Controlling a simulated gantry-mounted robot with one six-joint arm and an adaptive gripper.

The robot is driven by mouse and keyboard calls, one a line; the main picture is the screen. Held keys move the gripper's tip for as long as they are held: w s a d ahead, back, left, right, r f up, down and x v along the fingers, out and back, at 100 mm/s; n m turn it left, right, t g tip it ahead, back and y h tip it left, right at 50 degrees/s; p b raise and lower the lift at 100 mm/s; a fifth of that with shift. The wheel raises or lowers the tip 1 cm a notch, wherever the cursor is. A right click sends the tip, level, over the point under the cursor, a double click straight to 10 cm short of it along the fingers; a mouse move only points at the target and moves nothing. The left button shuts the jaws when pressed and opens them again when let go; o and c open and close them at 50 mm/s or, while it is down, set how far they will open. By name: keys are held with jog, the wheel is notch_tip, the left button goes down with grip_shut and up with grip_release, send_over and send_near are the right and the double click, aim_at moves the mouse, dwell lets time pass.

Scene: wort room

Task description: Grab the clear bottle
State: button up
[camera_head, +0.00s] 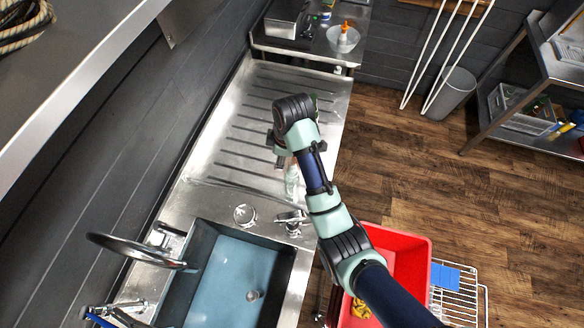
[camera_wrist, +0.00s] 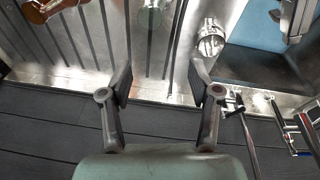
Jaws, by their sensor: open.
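A clear, faintly green bottle (camera_head: 292,183) stands on the steel drainboard (camera_head: 262,112) near its edge by the sink, partly hidden by my arm in the head view. In the wrist view, what looks like the same bottle shows as a pale greenish round shape (camera_wrist: 150,18) at the top edge, partly cut off. My gripper (camera_wrist: 161,82) is open, with nothing between its fingers. The bottle lies beyond the fingertips, apart from them. In the head view the gripper (camera_head: 280,160) is partly hidden by my wrist, just left of and above the bottle.
A clear glass (camera_head: 245,214) stands beside the sink (camera_head: 232,265) and shows right of the fingers in the wrist view (camera_wrist: 210,42). A brown bottle (camera_wrist: 50,8) lies upper left there. The tap (camera_head: 130,248) arches over the sink. A red crate (camera_head: 412,262) stands right.

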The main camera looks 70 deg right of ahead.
aim_at(292, 177)
jog(key=shift+g+y, duration=0.4)
jog(key=shift+y, duration=0.1)
jog(key=s+d, duration=0.1)
jog(key=s, duration=0.1)
jog(key=s+d+f, duration=0.1)
jog(key=s+d, duration=0.1)
jog(key=f, duration=0.1)
jog(key=f+b, duration=0.2)
jog(key=shift+w+a, duration=0.1)
jog(key=shift+w, duration=0.15)
jog(key=f, duration=0.4)
jog(key=shift+w+a+p, duration=0.3)
jog(key=shift+a+p, duration=0.05)
jog(key=shift+a, duration=0.05)
jog(key=shift+w+f, duration=0.1)
jog(key=shift+f, duration=0.35)
grip_shut()
